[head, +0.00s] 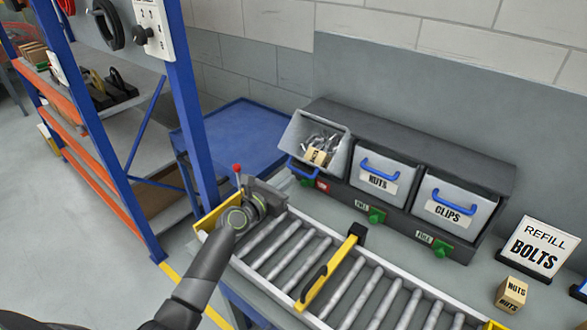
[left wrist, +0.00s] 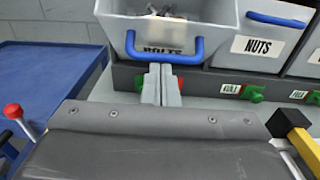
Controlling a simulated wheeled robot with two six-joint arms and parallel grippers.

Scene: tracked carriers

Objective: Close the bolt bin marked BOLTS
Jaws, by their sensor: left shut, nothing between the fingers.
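The bolt bin (head: 337,153) is tilted open at the left end of the dark bin rack, with grey bolts and a tan block in it. In the left wrist view the bin (left wrist: 225,30) shows its blue handle (left wrist: 190,56), which partly covers the BOLTS label. My left gripper (left wrist: 160,70) is shut and empty, its tips appearing just below the middle of the handle; I cannot tell whether they touch. In the head view the left gripper (head: 270,197) is over the roller conveyor's far left end, its fingers hard to make out. My right gripper is not in view.
The NUTS bin (head: 384,173) and CLIPS bin (head: 454,203) are closed, with green tags below. The roller conveyor (head: 290,250) with a yellow-black bar (head: 330,272) runs in front. A blue shelf post (head: 190,120) stands left.

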